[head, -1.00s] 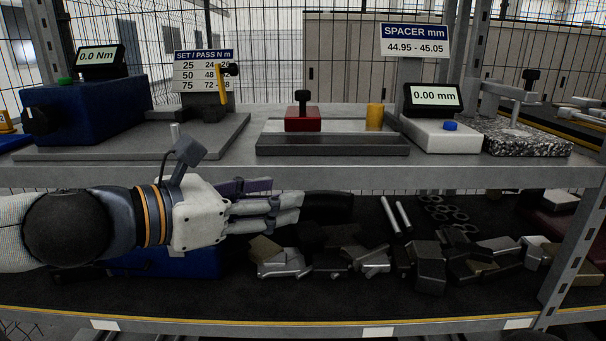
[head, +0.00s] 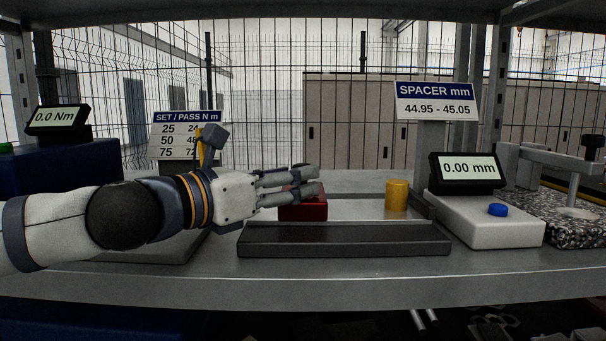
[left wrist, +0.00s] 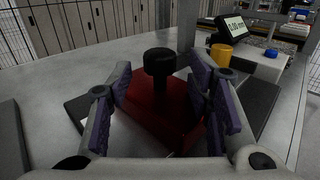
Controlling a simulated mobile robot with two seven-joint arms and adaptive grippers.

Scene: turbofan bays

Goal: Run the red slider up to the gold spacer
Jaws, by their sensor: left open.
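The red slider (head: 303,211) sits on the left part of a fixture with a dark front rail (head: 345,240). Its black knob (left wrist: 159,62) stands up between my fingers in the left wrist view, with the red block (left wrist: 160,110) below. My left gripper (head: 314,181) is open, with its fingers on either side of the knob and a visible gap; in the head view they hide the knob. The gold spacer (head: 397,195) stands upright at the right end of the fixture, apart from the slider. It also shows in the left wrist view (left wrist: 222,55). My right gripper is out of view.
A white gauge base (head: 490,222) with a blue button (head: 498,210) and a 0.00 mm display (head: 468,168) stands right of the fixture. A granite block (head: 570,215) is farther right. A spacer sign (head: 436,100) rises behind. The track between slider and spacer looks clear.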

